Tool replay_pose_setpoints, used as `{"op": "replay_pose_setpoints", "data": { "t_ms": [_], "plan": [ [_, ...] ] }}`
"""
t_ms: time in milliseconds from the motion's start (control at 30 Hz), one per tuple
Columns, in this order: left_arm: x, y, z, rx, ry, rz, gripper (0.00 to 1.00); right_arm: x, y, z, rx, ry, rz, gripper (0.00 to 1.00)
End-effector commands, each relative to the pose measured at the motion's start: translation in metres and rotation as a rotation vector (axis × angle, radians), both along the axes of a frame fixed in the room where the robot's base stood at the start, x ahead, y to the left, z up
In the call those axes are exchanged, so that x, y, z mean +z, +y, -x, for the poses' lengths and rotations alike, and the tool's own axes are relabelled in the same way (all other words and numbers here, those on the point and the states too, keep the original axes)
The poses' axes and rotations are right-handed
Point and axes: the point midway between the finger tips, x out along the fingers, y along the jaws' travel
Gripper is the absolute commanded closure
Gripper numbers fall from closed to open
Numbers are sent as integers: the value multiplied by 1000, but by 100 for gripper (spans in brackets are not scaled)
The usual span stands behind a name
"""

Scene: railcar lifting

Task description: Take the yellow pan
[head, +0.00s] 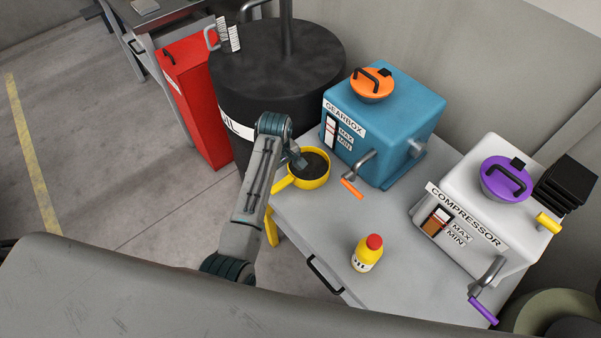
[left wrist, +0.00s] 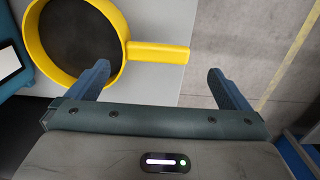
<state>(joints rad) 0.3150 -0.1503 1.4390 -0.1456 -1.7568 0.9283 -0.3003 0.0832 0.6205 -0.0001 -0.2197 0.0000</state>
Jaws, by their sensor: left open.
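The yellow pan (head: 311,185) sits at the left corner of the grey table, beside the blue gearbox. Its inside is dark. Its handle points to the lower left in the head view. In the left wrist view the pan (left wrist: 158,53) fills the upper left, with its handle reaching right. My left gripper (head: 298,160) is at the pan's left side and partly hides it. In the left wrist view the two fingers (left wrist: 160,84) are wide apart with nothing between them. The handle lies just beyond the fingertips. My right gripper is not in view.
The blue gearbox (head: 385,125) with an orange lid and crank stands right of the pan. A white compressor (head: 480,215), a yellow bottle with a red cap (head: 367,254) and a black oil drum (head: 270,80) are nearby. The middle of the table (head: 320,225) is clear.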

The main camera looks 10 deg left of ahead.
Motion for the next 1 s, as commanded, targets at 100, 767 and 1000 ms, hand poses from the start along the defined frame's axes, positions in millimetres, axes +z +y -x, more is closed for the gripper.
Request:
{"op": "replay_pose_setpoints", "data": {
  "t_ms": [100,767,1000],
  "plan": [
    [-7,0,0,-1,1,0,0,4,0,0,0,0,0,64],
    [-56,-2,-2,0,-1,0,4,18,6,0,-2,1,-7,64],
    [-55,-2,-3,0,-2,0,49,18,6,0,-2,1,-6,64]
  ]
}}
